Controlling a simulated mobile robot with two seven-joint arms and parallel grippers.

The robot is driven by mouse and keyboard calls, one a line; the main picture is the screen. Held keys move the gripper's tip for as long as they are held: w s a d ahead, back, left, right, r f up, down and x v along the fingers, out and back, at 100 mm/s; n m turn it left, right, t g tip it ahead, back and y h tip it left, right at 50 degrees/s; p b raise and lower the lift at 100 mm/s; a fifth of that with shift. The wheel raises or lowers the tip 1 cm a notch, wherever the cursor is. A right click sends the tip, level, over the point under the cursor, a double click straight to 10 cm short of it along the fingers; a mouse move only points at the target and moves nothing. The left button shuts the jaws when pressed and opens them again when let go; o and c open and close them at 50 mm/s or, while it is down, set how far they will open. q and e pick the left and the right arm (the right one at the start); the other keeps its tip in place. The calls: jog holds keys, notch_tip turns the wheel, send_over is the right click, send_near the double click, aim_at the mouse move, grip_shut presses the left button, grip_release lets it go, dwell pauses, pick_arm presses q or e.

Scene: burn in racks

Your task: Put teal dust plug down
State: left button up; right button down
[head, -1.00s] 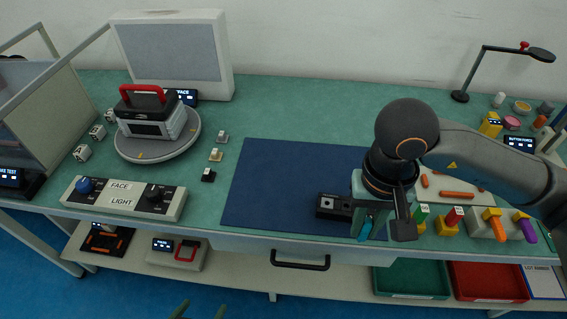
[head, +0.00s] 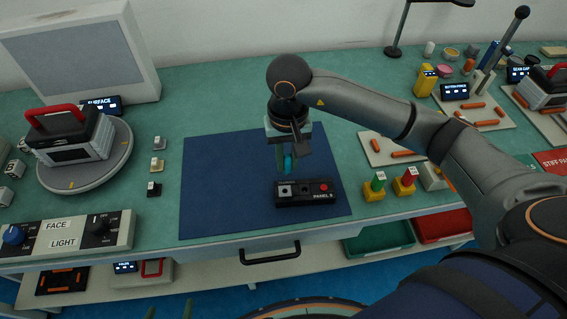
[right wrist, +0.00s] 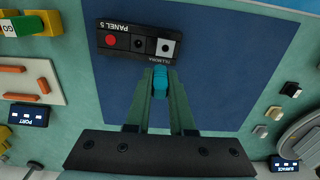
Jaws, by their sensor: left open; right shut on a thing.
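The teal dust plug (head: 288,163) is between the fingers of my right gripper (head: 286,164), which is shut on it. In the right wrist view the plug (right wrist: 160,82) sits at the fingertips, beside the black PANEL 5 box (right wrist: 138,43). In the head view, the box (head: 305,198) lies on the dark blue mat (head: 225,180), and the plug is just behind it. I cannot tell whether the plug touches the mat. The box shows a red button, a dark round part and a light square with a hole. My left gripper (head: 169,311) is open and empty at the bottom edge, its fingertips barely in view.
The mat's left half is clear. Small connector blocks (head: 157,165) stand left of it. Green (head: 375,185) and red (head: 407,180) topped yellow pieces stand to its right. A turntable (head: 85,165) carries a red-handled device. Green and red bins (head: 380,240) are below the table edge.

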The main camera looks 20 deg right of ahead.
aim_at(285, 167)
jog(key=w+f, duration=0.2)
jog(key=f, duration=0.1)
jog(key=shift+w+d+f, duration=0.2)
jog(key=shift+w+d, duration=0.2)
notch_tip(285, 167, down, 3)
jog(key=shift+w+f+p, duration=0.1)
jog(key=shift+w+p, duration=0.05)
jog(key=shift+p, duration=0.35)
jog(key=shift+f, duration=0.1)
jog(key=shift+f+b, duration=0.2)
jog(key=shift+b, duration=0.1)
jog(key=c, duration=0.8)
grip_release()
jog(key=shift+r, duration=0.15)
